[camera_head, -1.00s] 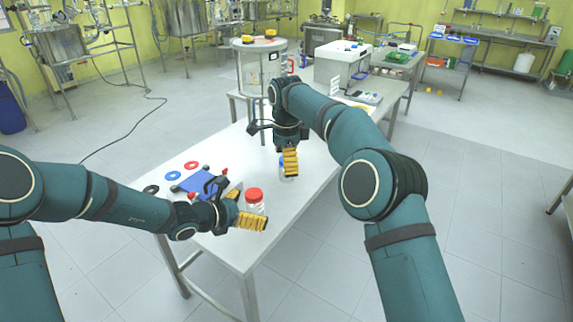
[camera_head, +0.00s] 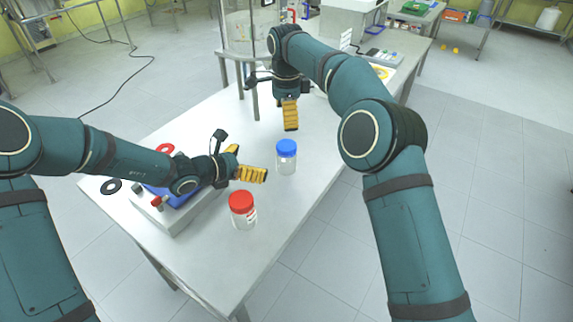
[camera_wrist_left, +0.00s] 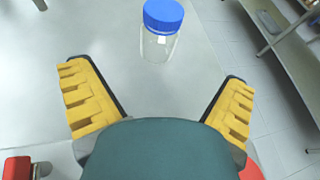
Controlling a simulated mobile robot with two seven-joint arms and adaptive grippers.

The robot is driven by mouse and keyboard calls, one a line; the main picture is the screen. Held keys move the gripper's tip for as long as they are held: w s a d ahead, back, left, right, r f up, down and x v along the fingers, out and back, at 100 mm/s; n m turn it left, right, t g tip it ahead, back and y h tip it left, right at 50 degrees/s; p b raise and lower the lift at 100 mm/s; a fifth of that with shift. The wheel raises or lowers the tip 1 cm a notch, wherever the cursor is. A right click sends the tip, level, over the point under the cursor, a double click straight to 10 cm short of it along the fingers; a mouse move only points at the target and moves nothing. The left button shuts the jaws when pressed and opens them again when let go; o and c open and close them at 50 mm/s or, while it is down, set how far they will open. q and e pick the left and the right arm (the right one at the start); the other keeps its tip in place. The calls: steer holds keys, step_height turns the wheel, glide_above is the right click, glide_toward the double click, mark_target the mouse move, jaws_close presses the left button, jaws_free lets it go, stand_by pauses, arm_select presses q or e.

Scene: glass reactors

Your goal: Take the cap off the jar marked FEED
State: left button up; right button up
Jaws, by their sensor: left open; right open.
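A clear jar with a blue cap (camera_head: 287,157) stands upright on the table. A clear jar with a red cap (camera_head: 242,211) stands nearer to me, to its left. I cannot read which one is marked FEED. My left gripper (camera_head: 250,162) is open and empty, between the two jars and left of the blue-capped one. In the left wrist view the blue-capped jar (camera_wrist_left: 161,28) stands ahead of the open fingers (camera_wrist_left: 154,72), apart from them. My right gripper (camera_head: 291,128) is open, pointing down behind the blue-capped jar. Both caps are on.
A raised box with a blue top (camera_head: 178,213) is on the table (camera_head: 215,262) under my left arm, with a black ring (camera_head: 111,187) and a red ring (camera_head: 165,149) nearby. A stand (camera_head: 252,50) rises behind. The table's right edge runs close to the jars.

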mark_target(287, 145)
arm_select(q)
steer(key=shift+s+f+b, duration=0.25)
steer(key=shift+f+b, duration=0.15)
steer(key=shift+f, duration=0.35)
arm_select(e)
steer(key=shift+s+f, duration=0.25)
steer(key=shift+f, duration=0.5)
arm_select(q)
steer(key=shift+w+f+b, duration=0.25)
steer(key=shift+f+b, duration=0.1)
steer(key=shift+f, duration=0.2)
arm_select(e)
steer(key=shift+w+f, duration=0.25)
steer(key=shift+f, duration=0.3)
arm_select(q)
steer(key=shift+w+d, duration=0.15)
steer(key=shift+d, duration=0.2)
arm_select(e)
steer(key=shift+s+r, duration=0.1)
steer(key=shift+r, duration=0.05)
arm_select(q)
steer(key=x, duration=1.3)
steer(key=shift+w+a, duration=0.1)
steer(key=shift+w, duration=0.05)
